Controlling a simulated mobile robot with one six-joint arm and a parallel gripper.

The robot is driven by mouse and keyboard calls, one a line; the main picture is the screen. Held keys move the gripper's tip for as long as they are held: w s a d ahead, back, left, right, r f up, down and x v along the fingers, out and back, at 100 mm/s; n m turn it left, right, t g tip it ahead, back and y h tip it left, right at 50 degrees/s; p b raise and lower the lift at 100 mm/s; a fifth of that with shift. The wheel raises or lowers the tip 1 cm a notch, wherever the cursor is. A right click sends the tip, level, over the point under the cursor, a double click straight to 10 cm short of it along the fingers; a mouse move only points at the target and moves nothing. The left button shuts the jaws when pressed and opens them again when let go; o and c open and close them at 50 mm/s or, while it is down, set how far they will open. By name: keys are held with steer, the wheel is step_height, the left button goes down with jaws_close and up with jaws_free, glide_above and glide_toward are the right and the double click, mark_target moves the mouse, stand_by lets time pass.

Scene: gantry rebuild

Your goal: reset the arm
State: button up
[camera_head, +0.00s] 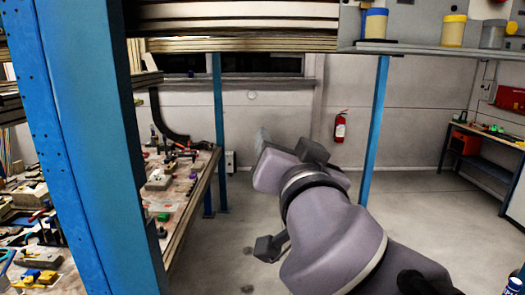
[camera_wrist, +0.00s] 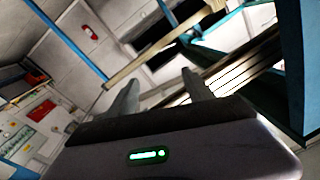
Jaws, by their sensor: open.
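My arm (camera_head: 335,235) rises from the lower right of the head view and reaches toward the middle, over open floor. Its far end, with my gripper (camera_head: 262,140), points away to the upper left, and the fingers are mostly hidden there by the wrist. In the wrist view my gripper (camera_wrist: 160,85) shows two grey fingers standing apart. Nothing is between them. The wrist view is strongly tilted.
A blue post (camera_head: 95,150) stands close at the left. A cluttered workbench (camera_head: 190,200) lies behind it. A shelf (camera_head: 430,48) with jars hangs at upper right. A fire extinguisher (camera_head: 340,127) is on the back wall. The floor (camera_head: 410,215) right of my arm is clear.

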steer(key=s+f+n+g+y+b, duration=0.15)
steer(key=f+b, duration=0.25)
steer(key=f, duration=0.6)
steer(key=s+f+g+y+b, duration=0.1)
steer(key=s+f+g+b, duration=0.15)
steer(key=f, duration=0.85)
steer(key=s+d+f+m+g+b, duration=0.1)
steer(key=s+d+f+g+b, duration=0.1)
steer(key=s+f, duration=0.3)
steer(key=s+d+f+g+h+b, duration=0.1)
steer(key=s+d+f+g+b, duration=0.1)
steer(key=f, duration=1.1)
steer(key=s+d+f+m+g+h+b, duration=0.1)
steer(key=s+d+f+g+b, duration=0.2)
steer(key=s+f+b, duration=0.3)
step_height(320, 180, down, 3)
steer(key=shift+s+f+m+g, duration=0.1)
steer(key=shift+s+m+g, duration=0.25)
steer(key=shift+s+g, duration=0.55)
steer(key=shift+s+a+h, duration=0.1)
steer(key=shift+h, duration=0.15)
